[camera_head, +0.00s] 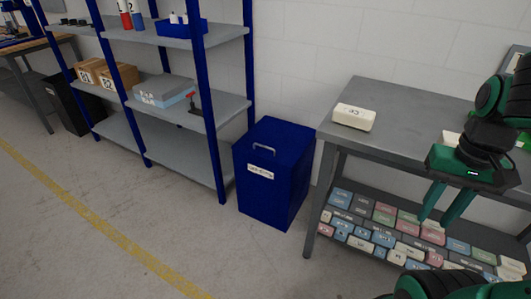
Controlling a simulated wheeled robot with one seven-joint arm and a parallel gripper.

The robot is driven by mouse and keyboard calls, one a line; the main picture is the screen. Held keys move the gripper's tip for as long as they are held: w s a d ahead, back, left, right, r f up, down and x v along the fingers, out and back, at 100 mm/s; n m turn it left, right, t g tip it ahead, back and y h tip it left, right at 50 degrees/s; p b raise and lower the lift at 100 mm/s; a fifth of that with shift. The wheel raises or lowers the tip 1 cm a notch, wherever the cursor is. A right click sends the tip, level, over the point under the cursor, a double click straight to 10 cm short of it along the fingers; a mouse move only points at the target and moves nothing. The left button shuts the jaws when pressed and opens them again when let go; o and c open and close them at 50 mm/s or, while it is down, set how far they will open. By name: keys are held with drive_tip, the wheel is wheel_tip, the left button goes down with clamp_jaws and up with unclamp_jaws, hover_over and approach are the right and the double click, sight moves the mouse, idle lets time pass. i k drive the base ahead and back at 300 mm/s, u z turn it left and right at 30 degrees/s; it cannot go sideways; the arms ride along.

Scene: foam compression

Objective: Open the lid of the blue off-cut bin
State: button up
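The blue off-cut bin (268,178) stands on the floor between the shelving rack and the grey workbench. Its lid (280,138) is closed. A light bar handle (263,147) and a white label (260,172) are on its front face. My gripper (438,220) is at the right, in front of the workbench, with its two green fingers pointing down and apart. Nothing shows between the fingers. It is well to the right of the bin and not touching it.
The workbench (384,104) bears a white foam block (353,117) and has several labelled blocks on its lower shelf. The blue-posted rack (182,168) stands left of the bin. The floor (190,240) in front of the bin is clear, with a yellow line (96,222).

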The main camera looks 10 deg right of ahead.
sight(282, 143)
drive_tip(key=u, duration=0.5)
drive_tip(key=i, duration=1.25)
